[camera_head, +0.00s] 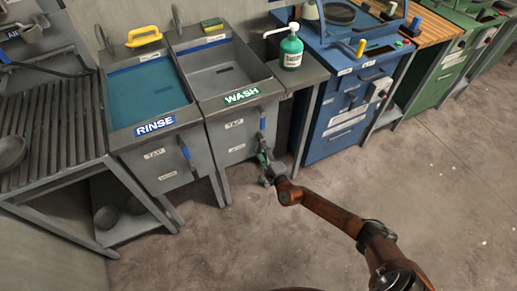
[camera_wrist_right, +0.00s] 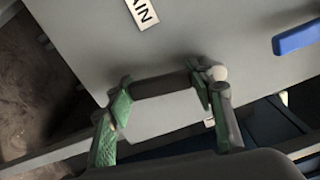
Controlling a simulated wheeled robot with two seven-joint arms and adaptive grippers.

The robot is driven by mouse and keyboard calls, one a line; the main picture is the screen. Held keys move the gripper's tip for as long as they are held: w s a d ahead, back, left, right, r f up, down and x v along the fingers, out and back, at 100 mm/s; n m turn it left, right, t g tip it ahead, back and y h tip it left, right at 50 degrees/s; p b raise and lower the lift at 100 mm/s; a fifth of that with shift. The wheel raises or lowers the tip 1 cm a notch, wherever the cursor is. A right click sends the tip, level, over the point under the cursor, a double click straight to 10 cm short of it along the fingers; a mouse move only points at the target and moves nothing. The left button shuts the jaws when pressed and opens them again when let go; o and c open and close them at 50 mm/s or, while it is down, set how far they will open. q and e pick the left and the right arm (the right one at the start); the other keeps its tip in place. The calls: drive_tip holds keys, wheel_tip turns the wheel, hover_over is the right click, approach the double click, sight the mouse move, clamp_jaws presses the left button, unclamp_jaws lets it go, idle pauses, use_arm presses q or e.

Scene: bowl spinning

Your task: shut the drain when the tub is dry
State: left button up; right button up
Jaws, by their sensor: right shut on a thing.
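The grey WASH tub (camera_head: 205,65) shows a bare grey floor with a dark slot and no visible water. On its front are a TAP label (camera_head: 234,123) with a blue handle (camera_head: 262,123) beside it, and a lower label (camera_head: 237,148). My right gripper (camera_head: 265,164) is at the lower right of that front panel. In the right wrist view, its green-padded fingers (camera_wrist_right: 160,115) are around a dark grey drain lever (camera_wrist_right: 162,86), beside a label (camera_wrist_right: 142,12) partly reading "AIN". The exact contact is partly hidden. My left gripper is not in view.
The RINSE tub (camera_head: 150,95) at left holds blue-green water. A yellow-handled brush (camera_head: 144,36) and a sponge (camera_head: 212,24) lie behind the tubs. A green pump bottle (camera_head: 291,50) stands right of WASH. A blue cabinet (camera_head: 345,100) is farther right. The floor in front is clear.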

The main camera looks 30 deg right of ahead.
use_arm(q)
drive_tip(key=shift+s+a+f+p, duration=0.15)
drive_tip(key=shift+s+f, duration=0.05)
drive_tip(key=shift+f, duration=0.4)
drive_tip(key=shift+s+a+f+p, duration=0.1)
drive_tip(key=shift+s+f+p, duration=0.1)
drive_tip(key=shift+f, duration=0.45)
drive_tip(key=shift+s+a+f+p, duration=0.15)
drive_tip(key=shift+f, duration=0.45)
use_arm(e)
drive_tip(key=shift+d+f+n, duration=0.15)
drive_tip(key=shift+d+n, duration=0.45)
drive_tip(key=shift+n, duration=0.6)
drive_tip(key=o, duration=1.7)
drive_tip(key=shift+s, duration=0.1)
drive_tip(key=s, duration=1.2)
drive_tip(key=shift+a, duration=0.25)
